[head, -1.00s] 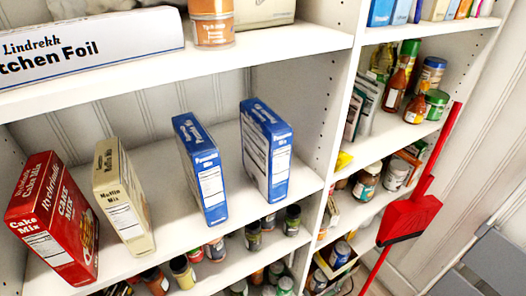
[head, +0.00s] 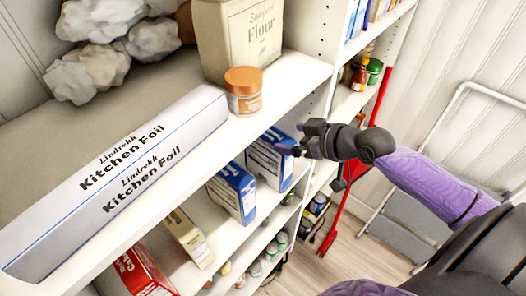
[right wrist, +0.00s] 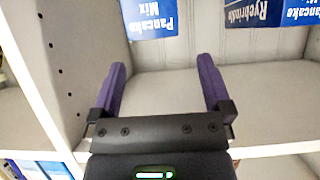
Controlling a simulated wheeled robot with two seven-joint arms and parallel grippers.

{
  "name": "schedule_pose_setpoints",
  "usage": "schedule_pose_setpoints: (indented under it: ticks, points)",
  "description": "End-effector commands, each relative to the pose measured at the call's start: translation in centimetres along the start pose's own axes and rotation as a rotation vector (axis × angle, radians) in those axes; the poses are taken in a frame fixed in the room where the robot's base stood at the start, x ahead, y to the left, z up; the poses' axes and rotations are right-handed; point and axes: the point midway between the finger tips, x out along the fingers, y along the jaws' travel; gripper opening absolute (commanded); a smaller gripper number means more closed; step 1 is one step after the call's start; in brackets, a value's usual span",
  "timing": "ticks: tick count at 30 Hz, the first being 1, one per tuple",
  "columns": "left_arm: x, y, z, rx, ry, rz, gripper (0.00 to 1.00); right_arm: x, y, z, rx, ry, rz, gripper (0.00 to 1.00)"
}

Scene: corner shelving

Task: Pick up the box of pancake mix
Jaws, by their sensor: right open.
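Two blue and white boxes of pancake mix stand upright on the shelf below the top one in the head view. One box (head: 235,190) is at the left, and the other box (head: 268,163) is farther right near the shelf divider. My right gripper (head: 290,149) is at the right box's upper right, partly overlapping it in the picture. In the right wrist view my right gripper (right wrist: 160,62) is open and empty. The lettered pancake mix box (right wrist: 152,20) appears upside down beyond the fingertips, apart from them. My left gripper is out of view.
A long kitchen foil box (head: 120,185), an orange-lidded jar (head: 243,92) and a flour bag (head: 240,35) are on the shelf above. A muffin mix box (head: 188,238) and red cake mix box (head: 145,272) stand left. The divider (right wrist: 65,70) is close beside the gripper.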

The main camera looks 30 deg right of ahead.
Motion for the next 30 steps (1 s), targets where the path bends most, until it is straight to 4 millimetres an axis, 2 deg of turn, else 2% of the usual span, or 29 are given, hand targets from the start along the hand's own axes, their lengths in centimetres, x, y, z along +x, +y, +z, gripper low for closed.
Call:
schedule_pose_setpoints:
  ticks: [5, 12, 19, 20, 30]
  points:
    - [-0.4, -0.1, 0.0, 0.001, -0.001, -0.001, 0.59, 2.0, 0.1, -0.2, 0.002, 0.004, 0.0, 1.0]
    - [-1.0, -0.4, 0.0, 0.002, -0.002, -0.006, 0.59, 6.1, 0.5, -0.1, 0.002, 0.002, 0.0, 1.0]
    - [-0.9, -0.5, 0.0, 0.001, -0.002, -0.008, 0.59, 6.5, 0.5, 0.0, -0.002, 0.0, 0.0, 1.0]
    - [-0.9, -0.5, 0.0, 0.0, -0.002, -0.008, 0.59, 6.5, 0.5, 0.0, -0.002, 0.0, 0.0, 0.96]
    - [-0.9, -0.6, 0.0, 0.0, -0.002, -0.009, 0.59, 6.4, 0.5, 0.1, -0.001, 0.0, 0.0, 0.24]
